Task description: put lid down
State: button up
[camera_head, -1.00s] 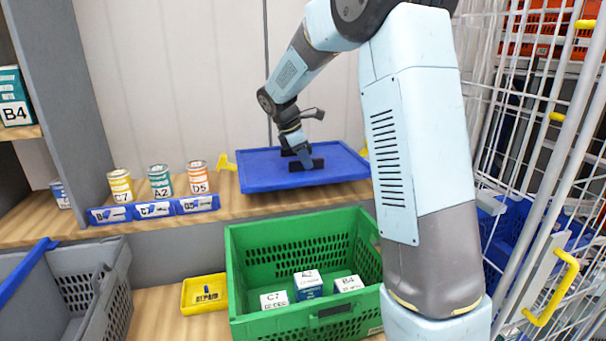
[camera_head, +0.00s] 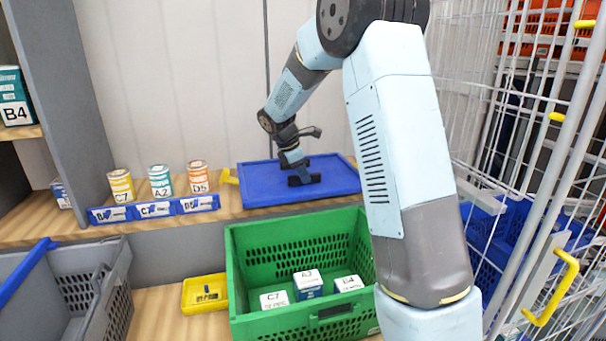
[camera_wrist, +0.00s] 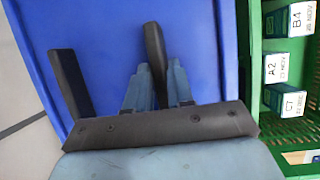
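The blue lid (camera_head: 262,186) is level at the shelf, right of the small cans, and looks to be at or very near the wooden surface. My gripper (camera_head: 303,174) is over the lid's middle. In the wrist view the lid (camera_wrist: 205,50) fills much of the picture, and my two light-blue fingers (camera_wrist: 157,88) sit on either side of a black upright bar that looks like its handle. Whether the lid's underside touches the shelf is hidden.
Several cans (camera_head: 160,182) stand on the shelf (camera_head: 225,207) behind blue label strips (camera_head: 155,209). Below are a green crate (camera_head: 250,237) with small boxes, a yellow bin (camera_head: 204,293) and a grey tote (camera_head: 75,270). A white wire cage (camera_head: 545,130) stands at the right.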

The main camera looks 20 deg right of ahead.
jog(key=o, duration=0.4)
jog(key=shift+r, duration=0.1)
jog(key=w+v, duration=0.1)
jog(key=v, duration=1.1)
jog(key=s+d+r+m+y, duration=0.15)
jog(key=s+r+m, duration=0.3)
jog(key=s, duration=0.55)
jog(key=shift+s+d+f+m+t+y, duration=0.2)
jog(key=shift+s+d+m+t+y, duration=0.5)
jog(key=shift+s+m, duration=2.9)
jog(key=shift+s+d+f+m+t+y, duration=0.15)
jog(key=shift+s+d+m+t+y, duration=0.5)
jog(key=shift+s, duration=5.6)
jog(key=shift+s+d+f+m+t+y, duration=0.3)
jog(key=shift+s+m+t, duration=0.75)
jog(key=shift+s+m, duration=2.6)
jog(key=s+n, duration=0.2)
jog(key=shift+s+d+r+n, duration=0.1)
jog(key=shift+s+n, duration=0.2)
jog(key=shift+n, duration=0.05)
